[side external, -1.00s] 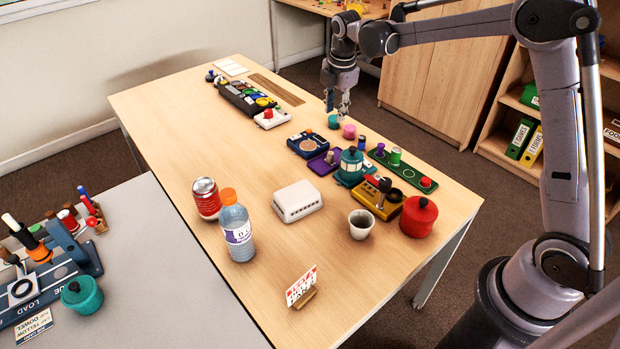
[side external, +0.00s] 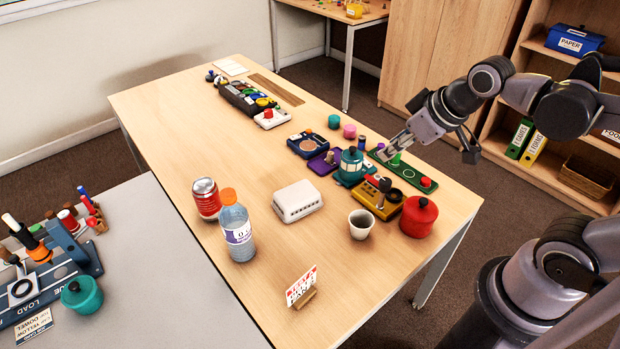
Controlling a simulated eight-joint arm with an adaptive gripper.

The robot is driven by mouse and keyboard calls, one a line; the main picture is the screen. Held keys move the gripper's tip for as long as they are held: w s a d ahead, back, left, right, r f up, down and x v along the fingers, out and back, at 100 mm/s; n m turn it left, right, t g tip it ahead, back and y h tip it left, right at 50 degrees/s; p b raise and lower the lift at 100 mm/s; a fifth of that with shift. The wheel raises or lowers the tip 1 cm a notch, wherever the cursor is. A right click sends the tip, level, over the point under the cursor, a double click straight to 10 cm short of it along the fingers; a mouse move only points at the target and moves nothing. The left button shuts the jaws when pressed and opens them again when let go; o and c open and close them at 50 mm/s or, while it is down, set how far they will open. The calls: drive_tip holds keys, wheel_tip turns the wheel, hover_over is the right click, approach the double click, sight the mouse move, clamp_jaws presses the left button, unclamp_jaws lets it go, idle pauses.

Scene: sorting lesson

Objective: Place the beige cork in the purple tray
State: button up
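The purple tray (side external: 314,166) lies on the wooden table, left of the teal lantern-shaped object. A small brownish-beige upright piece (side external: 330,157) stands at the tray; it may be the beige cork, but it is too small to be sure. I see no other clear cork. My gripper (side external: 384,155) is low over the left end of the green tray (side external: 407,177), right of the purple tray and apart from it. Its fingers slant down to the left beside the green cylinder (side external: 395,160). Whether they are open or hold anything is too small to tell.
The teal lantern (side external: 351,166) stands between the purple tray and my gripper. A navy tray (side external: 303,147), a yellow tray (side external: 388,208) and a red pot (side external: 418,217) are close by. A white box (side external: 297,201), bottle (side external: 237,232) and can (side external: 206,198) stand farther left.

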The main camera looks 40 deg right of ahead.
drive_tip(key=shift+s+a+f+m+t, duration=0.15)
drive_tip(key=shift+s+f+m, duration=0.3)
drive_tip(key=shift+s, duration=0.1)
drive_tip(key=shift+s+a+f+m+t, duration=0.15)
drive_tip(key=shift+s+f+m, duration=0.15)
drive_tip(key=shift+s+m, duration=0.2)
